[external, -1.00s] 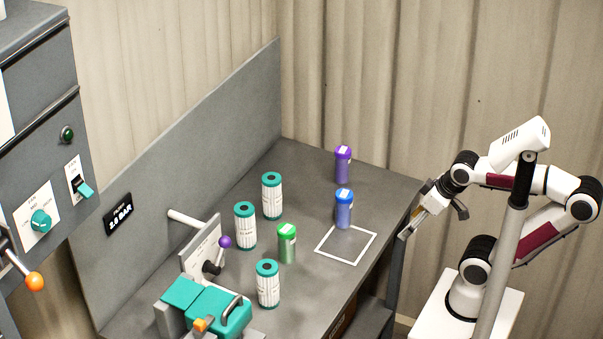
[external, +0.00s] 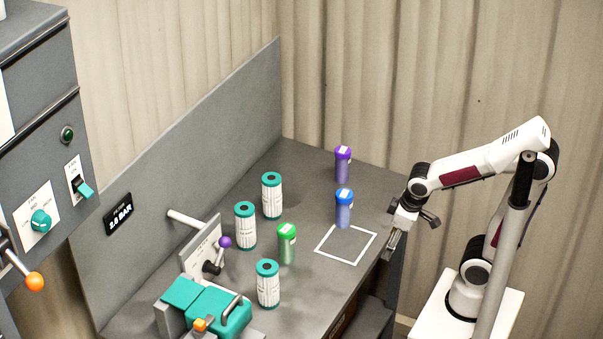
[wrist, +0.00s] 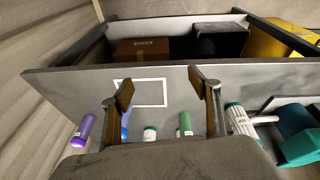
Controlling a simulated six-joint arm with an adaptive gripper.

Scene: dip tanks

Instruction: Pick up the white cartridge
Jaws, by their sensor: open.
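Three white cartridges with teal caps stand upright on the grey bench: one at the back (external: 271,197), one in the middle (external: 245,228) and one nearer the front (external: 268,287). In the wrist view, one white cartridge (wrist: 150,135) shows low between the fingers and another (wrist: 238,119) right of the right finger. My gripper (external: 391,246) is open and empty at the bench's right edge, apart from every cartridge. Its two fingers (wrist: 161,89) are spread wide in the wrist view.
Purple-capped (external: 342,166), blue-capped (external: 344,210) and green-capped (external: 287,245) containers stand between my gripper and the cartridges. A white square outline (external: 345,262) on the bench is empty. A teal machine (external: 218,312) and a purple-knobbed lever (external: 225,242) stand front left.

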